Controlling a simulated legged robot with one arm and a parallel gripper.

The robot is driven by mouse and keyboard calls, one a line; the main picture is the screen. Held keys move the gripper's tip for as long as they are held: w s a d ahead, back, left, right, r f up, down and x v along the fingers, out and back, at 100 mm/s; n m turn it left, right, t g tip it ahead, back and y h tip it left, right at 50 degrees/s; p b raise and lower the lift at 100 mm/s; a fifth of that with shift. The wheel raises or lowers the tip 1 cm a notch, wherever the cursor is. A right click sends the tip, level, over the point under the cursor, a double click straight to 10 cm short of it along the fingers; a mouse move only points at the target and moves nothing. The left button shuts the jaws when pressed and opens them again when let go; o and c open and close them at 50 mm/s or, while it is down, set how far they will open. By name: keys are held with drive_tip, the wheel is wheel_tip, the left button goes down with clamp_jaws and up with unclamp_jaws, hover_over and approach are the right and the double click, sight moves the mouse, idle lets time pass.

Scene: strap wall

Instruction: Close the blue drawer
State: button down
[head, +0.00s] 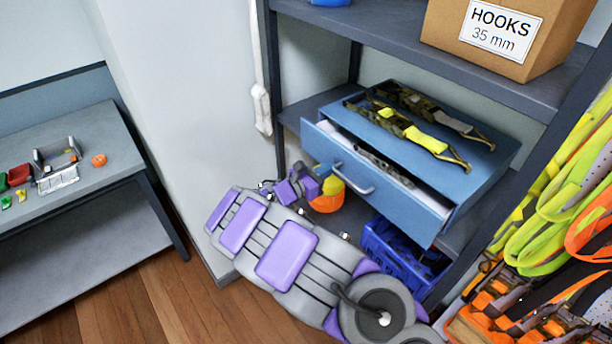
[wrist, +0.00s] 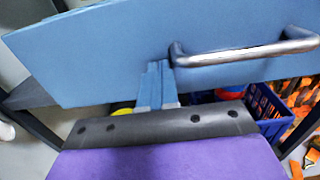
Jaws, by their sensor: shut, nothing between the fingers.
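The blue drawer (head: 408,207) is partly open, sticking out of its blue cabinet (head: 478,172) on the shelf. Pale contents show inside behind its front. Its metal bar handle (head: 352,178) is on the front panel; the handle also shows in the wrist view (wrist: 245,52). My gripper (head: 322,169) is shut and empty, at the left part of the drawer front, left of the handle. In the wrist view, my gripper's blue fingers (wrist: 157,72) are together and overlap the lower part of the drawer front (wrist: 100,55). I cannot tell whether they touch it.
Yellow-and-dark straps (head: 420,135) lie on the cabinet top. A blue crate (head: 390,250) and an orange-and-yellow item (head: 328,197) sit below the drawer. A cardboard box (head: 505,45) is on the upper shelf. Straps (head: 570,200) hang at right. A grey table (head: 95,150) stands left.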

sight(343, 161)
drive_tip(key=x, duration=0.6)
drive_tip(key=shift+a, duration=0.1)
drive_tip(key=shift+r, duration=0.1)
drive_tip(key=shift+w, duration=0.1)
drive_tip(key=shift+s+p, duration=0.2)
drive_tip(key=shift+p, duration=0.15)
drive_tip(key=p+v, duration=0.2)
drive_tip(key=v, duration=1.1)
drive_tip(key=shift+s, duration=0.1)
